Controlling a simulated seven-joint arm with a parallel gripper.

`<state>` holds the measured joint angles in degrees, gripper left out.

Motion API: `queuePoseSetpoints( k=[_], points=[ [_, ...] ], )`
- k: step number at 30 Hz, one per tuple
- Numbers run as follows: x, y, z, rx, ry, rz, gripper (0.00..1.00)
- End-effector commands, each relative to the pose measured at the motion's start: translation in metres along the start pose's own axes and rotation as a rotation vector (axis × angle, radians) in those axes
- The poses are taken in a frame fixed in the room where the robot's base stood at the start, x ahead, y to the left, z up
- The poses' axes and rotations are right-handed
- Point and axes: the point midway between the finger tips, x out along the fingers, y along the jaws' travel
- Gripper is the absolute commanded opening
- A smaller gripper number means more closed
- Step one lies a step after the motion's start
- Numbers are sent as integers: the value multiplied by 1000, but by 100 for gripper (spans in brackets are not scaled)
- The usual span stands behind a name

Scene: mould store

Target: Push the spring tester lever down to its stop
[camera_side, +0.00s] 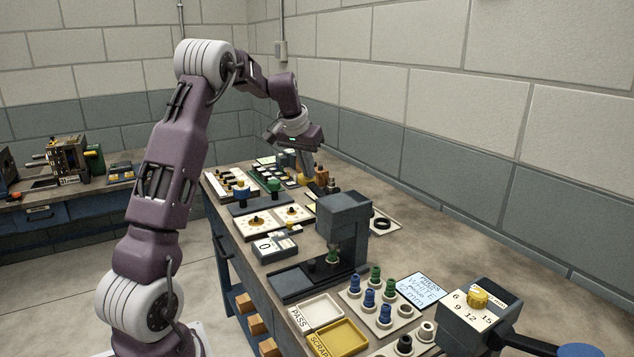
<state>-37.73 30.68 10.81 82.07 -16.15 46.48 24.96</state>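A dark grey press-like unit (345,222) stands upright mid-bench on a dark base plate, with a small greenish piece (333,251) under its head. No lever shows clearly on it. At the front right is a dark box (478,312) with a yellow dial knob and the numbers 6, 9, 12, 15. A dark bar (525,347) runs from it to a blue round end (580,350), cut by the frame edge. I cannot tell which unit is the spring tester. My gripper (318,182) points down over the far part of the bench, away from both. Its fingertips are too small to read.
Small brown and orange parts stand close to my gripper. Trays marked PASS (316,312) and SCRAP (340,340) lie at the front. Several blue and green pegs stand in a white rack (357,303), beside a light blue card (422,289). A block wall (450,170) runs behind the bench.

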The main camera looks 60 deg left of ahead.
Motion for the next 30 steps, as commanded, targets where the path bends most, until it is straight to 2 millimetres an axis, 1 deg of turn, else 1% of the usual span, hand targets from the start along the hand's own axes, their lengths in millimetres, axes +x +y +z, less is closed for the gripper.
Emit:
queuePoseSetpoints(
  k=[6,17,30],
  points=[
    [6,0,3,0,-3,2,0],
    [7,1,3,0,-2,2,0],
    [17,1,8,1,-2,2,0]
  ],
)
